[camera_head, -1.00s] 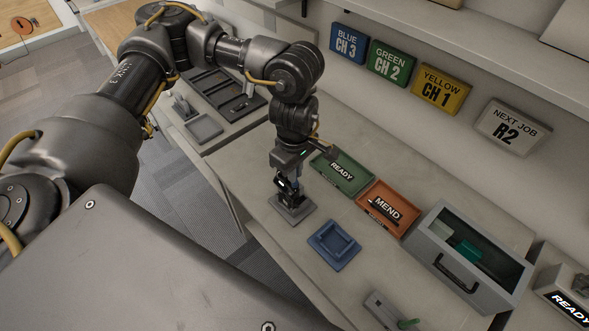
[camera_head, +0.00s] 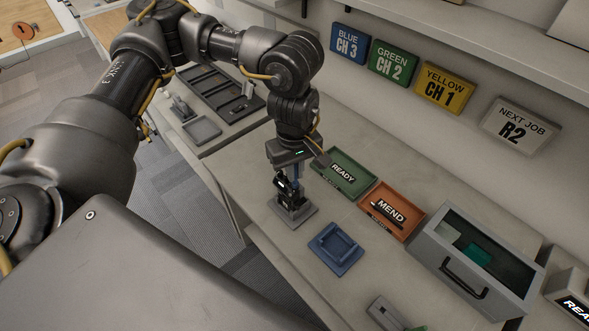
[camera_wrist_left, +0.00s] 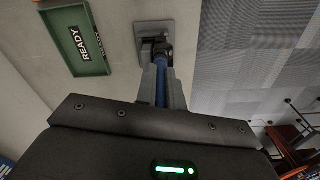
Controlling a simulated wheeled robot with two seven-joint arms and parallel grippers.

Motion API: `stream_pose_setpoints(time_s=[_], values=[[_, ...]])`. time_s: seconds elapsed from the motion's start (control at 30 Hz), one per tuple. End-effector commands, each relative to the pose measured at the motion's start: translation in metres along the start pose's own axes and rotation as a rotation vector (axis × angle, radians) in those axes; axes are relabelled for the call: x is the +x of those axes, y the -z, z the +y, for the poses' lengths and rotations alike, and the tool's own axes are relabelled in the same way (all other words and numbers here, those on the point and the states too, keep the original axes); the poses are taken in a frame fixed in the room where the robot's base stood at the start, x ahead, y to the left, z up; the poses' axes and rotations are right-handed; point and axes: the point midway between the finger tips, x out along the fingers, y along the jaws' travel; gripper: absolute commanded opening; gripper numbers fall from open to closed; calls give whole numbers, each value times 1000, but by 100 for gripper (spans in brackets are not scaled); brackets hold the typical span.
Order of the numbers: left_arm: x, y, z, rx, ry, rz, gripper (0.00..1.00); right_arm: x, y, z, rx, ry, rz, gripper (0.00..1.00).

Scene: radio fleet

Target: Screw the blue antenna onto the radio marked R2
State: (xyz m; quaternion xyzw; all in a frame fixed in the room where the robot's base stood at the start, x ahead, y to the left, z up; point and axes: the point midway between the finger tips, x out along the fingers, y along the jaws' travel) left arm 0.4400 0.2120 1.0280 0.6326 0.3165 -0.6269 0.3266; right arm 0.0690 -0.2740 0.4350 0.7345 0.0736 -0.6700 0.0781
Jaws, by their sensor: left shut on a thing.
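My left gripper (camera_head: 295,180) points down and is shut on the blue antenna (camera_head: 296,172), which stands upright between its fingers. The black radio (camera_head: 284,190) stands upright in a grey holder (camera_head: 305,214) directly below. In the left wrist view the blue antenna (camera_wrist_left: 161,80) runs between the fingers (camera_wrist_left: 161,92) down to the radio (camera_wrist_left: 163,50). The antenna's lower end is at the radio's top; I cannot tell how far the thread is engaged. The radio's marking is not readable. A wall sign (camera_head: 519,130) reads NEXT JOB R2. My right gripper is not in view.
A green READY tray (camera_head: 350,186) and an orange MEND tray (camera_head: 401,232) lie right of the holder. An empty blue tray (camera_head: 335,262) is in front. A grey open-topped box (camera_head: 432,250) with a handle stands further right.

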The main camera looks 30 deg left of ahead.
Motion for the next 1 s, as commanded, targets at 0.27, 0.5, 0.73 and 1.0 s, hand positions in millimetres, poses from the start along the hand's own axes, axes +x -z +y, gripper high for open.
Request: stream_pose_setpoints(time_s=[0.27,0.5,0.73,1.0], values=[[3,0,1,203,-3,-1,0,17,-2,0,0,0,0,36],[1,0,1,376,-2,-3,0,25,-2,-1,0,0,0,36],[0,0,0,395,-2,-4,0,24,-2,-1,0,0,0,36],[2,0,0,495,-2,-5,0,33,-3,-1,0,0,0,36]])
